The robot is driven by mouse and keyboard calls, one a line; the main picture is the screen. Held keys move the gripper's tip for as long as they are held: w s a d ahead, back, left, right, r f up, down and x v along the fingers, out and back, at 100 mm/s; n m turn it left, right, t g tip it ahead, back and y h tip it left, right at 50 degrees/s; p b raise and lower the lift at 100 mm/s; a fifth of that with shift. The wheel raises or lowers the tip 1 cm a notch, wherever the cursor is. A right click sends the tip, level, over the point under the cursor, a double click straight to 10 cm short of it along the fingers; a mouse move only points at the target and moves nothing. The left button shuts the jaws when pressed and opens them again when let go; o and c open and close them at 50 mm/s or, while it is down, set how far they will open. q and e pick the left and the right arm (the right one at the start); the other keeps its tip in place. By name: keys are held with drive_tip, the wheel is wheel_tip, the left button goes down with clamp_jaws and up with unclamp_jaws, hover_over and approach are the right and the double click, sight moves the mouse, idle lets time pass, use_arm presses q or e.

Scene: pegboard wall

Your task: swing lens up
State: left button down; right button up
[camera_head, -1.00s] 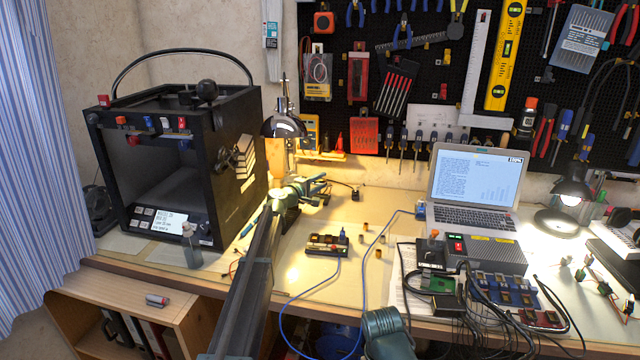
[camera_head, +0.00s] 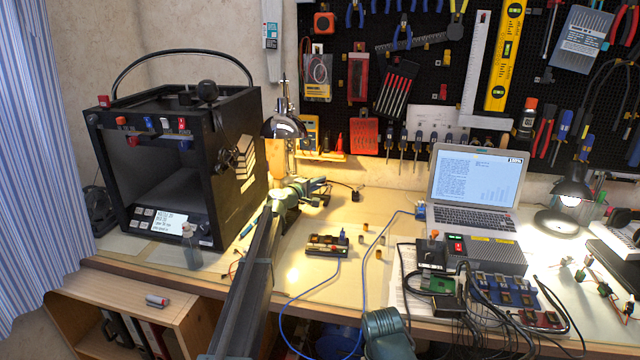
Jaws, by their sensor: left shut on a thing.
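My left arm reaches up from the bottom over the bench. Its green-grey gripper (camera_head: 318,187) is at the back of the bench, to the right of the 3D printer and below the lit black lamp (camera_head: 284,126). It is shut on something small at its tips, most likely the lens. The lens itself is too small and too covered by the gripper to make out. A thin dark wire and a small black piece (camera_head: 356,194) show just right of the tips. A green part of my right arm shows at the bottom; its gripper is out of view.
The black 3D printer (camera_head: 165,165) stands close to the left of my left arm. A small board (camera_head: 327,246) with a blue cable lies in front. A laptop (camera_head: 475,185) and wired electronics (camera_head: 490,255) fill the right. The pegboard rises behind.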

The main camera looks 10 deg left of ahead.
idle(0.9)
use_arm(q)
drive_tip(key=shift+r+p, duration=0.2)
drive_tip(key=shift+p, duration=0.15)
drive_tip(key=r+g+p, duration=0.1)
drive_tip(key=p, duration=0.3)
drive_tip(key=n+g+y+p, duration=0.1)
drive_tip(key=g+p, duration=0.1)
drive_tip(key=p, duration=0.1)
drive_tip(key=w+r+g+p, duration=0.1)
drive_tip(key=g+p, duration=0.1)
drive_tip(key=p, duration=0.2)
drive_tip(key=shift+r+n+y+p, duration=0.3)
drive_tip(key=shift+w+g+p, duration=0.15)
drive_tip(key=shift+g+p, duration=0.45)
drive_tip(key=shift+p, duration=0.35)
drive_tip(key=c, duration=1)
unclamp_jaws()
drive_tip(key=shift+o, duration=0.2)
drive_tip(key=shift+f, duration=0.1)
